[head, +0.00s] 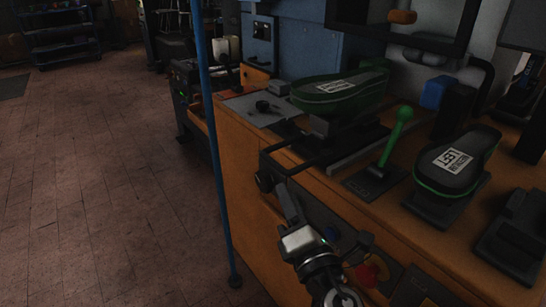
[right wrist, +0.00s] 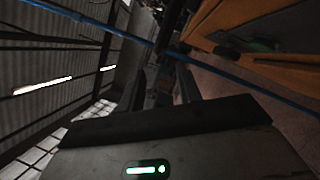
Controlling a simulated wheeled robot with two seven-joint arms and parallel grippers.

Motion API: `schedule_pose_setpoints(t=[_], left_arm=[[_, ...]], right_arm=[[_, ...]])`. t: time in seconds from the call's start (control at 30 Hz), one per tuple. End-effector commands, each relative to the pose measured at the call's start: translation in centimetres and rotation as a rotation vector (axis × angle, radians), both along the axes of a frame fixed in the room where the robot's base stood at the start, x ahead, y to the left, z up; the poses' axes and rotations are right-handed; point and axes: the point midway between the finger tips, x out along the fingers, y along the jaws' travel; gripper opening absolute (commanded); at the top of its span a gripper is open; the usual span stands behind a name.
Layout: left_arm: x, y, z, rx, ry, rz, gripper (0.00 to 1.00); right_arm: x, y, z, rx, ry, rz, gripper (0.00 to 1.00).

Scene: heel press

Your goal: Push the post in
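A dark shoe form with a green rim (head: 340,92) sits on a dark support post (head: 325,125) at the machine's front left. A black bar frame (head: 292,170) sticks out from the support over the bench's front edge. My right gripper (head: 284,198) is in front of the bench, close to the bar frame's front end. I cannot tell whether they touch. In the right wrist view its two dark fingers (right wrist: 161,88) stand apart, with a dark shape between or behind them that is too dim to name. My left gripper is not in view.
A second form labelled LEFT (head: 455,162) stands to the right on the orange bench (head: 240,165). A green lever (head: 396,135) rises between the forms. A red button (head: 368,273) is on the front panel.

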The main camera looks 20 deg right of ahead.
Motion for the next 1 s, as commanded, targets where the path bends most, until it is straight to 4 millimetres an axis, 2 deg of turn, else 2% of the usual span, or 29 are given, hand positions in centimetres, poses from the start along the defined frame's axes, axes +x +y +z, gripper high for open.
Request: schedule_pose_setpoints(t=[0.03, 0.2, 0.4, 0.6, 0.9, 0.93, 1.0], left_arm=[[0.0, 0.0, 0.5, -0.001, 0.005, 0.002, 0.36], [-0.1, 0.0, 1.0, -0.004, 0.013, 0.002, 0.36], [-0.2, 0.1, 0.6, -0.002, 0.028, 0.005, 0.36], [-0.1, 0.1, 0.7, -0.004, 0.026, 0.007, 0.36], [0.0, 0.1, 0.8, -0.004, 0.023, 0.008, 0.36], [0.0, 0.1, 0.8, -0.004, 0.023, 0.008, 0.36], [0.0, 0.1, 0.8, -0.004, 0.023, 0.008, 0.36]], right_arm=[[1.3, 0.0, 0.7, -0.001, -0.003, -0.001, 0.34], [4.9, 0.1, 1.4, 0.000, -0.002, -0.001, 0.34], [8.1, 0.2, 1.8, 0.001, 0.000, -0.001, 0.34], [9.6, 0.3, 2.0, 0.003, 0.002, 0.000, 0.34], [9.8, 0.3, 2.0, 0.003, 0.002, 0.000, 0.34], [9.8, 0.3, 2.0, 0.003, 0.002, 0.000, 0.29], [9.8, 0.3, 2.0, 0.003, 0.002, 0.000, 0.09]])
